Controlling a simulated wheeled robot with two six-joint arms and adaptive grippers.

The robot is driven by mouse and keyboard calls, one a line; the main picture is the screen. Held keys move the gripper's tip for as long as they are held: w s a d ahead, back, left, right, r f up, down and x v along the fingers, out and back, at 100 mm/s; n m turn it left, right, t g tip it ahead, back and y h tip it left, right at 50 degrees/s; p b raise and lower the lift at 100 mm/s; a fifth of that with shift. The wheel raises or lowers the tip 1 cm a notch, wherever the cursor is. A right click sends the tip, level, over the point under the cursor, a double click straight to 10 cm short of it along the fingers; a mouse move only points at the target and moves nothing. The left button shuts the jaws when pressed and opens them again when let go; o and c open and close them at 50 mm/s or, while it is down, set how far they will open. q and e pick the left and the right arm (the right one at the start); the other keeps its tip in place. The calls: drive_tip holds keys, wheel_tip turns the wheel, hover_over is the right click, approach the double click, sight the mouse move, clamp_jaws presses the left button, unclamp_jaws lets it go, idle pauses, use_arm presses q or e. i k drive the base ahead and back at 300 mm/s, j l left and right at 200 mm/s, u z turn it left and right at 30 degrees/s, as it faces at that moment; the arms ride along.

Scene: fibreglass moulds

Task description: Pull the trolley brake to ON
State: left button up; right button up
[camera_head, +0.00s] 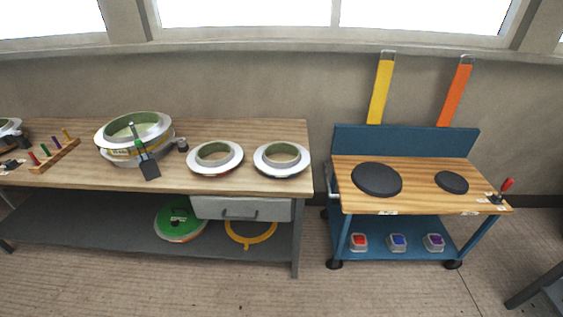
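The trolley has a wooden top (410,201) on a blue frame and stands on the right side of the head view. A small lever with a red knob (508,184), likely the brake, rises from a dark base (495,198) at the top's right end. The lever leans up and to the right. Small pale labels lie beside its base, but their writing is too small to read. Neither of my grippers shows in this view.
Two black round pads (377,180) lie on the trolley top, and several coloured boxes (397,243) sit on its lower shelf. A long workbench (240,130) with ring moulds stands left. A dark-legged table (545,287) edges in at bottom right. The front floor is clear.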

sight(508, 182)
drive_tip(key=z, duration=1.65)
drive_tip(key=i+l+u, duration=0.1)
drive_tip(key=i+l, duration=0.15)
drive_tip(key=i, duration=0.35)
drive_tip(key=i+l+u, duration=0.1)
drive_tip(key=i+l, duration=0.25)
drive_tip(key=i, duration=0.2)
drive_tip(key=i+l+u, duration=0.1)
drive_tip(key=i+l, duration=0.25)
drive_tip(key=i, duration=0.2)
